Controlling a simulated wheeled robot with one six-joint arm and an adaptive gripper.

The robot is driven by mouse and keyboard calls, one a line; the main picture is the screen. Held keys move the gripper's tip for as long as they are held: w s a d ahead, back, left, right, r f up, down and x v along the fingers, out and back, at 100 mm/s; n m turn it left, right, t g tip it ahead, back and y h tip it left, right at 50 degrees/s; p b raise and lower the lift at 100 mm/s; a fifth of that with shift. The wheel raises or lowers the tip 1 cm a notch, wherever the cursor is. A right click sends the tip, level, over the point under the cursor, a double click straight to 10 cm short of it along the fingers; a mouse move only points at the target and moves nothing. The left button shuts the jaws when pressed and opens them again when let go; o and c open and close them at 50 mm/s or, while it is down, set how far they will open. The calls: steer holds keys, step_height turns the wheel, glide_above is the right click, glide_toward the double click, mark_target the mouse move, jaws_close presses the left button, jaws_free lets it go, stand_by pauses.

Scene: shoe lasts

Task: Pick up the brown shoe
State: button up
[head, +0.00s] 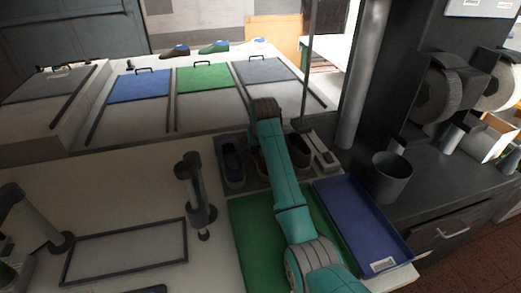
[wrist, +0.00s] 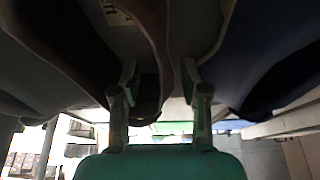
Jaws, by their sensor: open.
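The brown shoe (head: 256,162) stands in the grey rack behind my arm in the head view. Only a sliver of it shows beside the teal arm link. A dark blue shoe (head: 232,160) stands just left of it. In the wrist view my gripper (wrist: 159,72) is open, one finger on each side of the dark end of a shoe. That shoe appears to be the brown one, but the shade hides its colour; contact cannot be told. A blue shoe (wrist: 270,45) is at the right there.
A blue tray (head: 350,205) and a green mat (head: 252,240) lie in front of the rack. A dark post (head: 197,190) stands left of it. A grey bin (head: 392,175) is at right. Blue, green and grey panels and several more shoes (head: 215,47) are at the back.

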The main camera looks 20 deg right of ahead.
jaws_close()
steer(key=shift+r, duration=0.25)
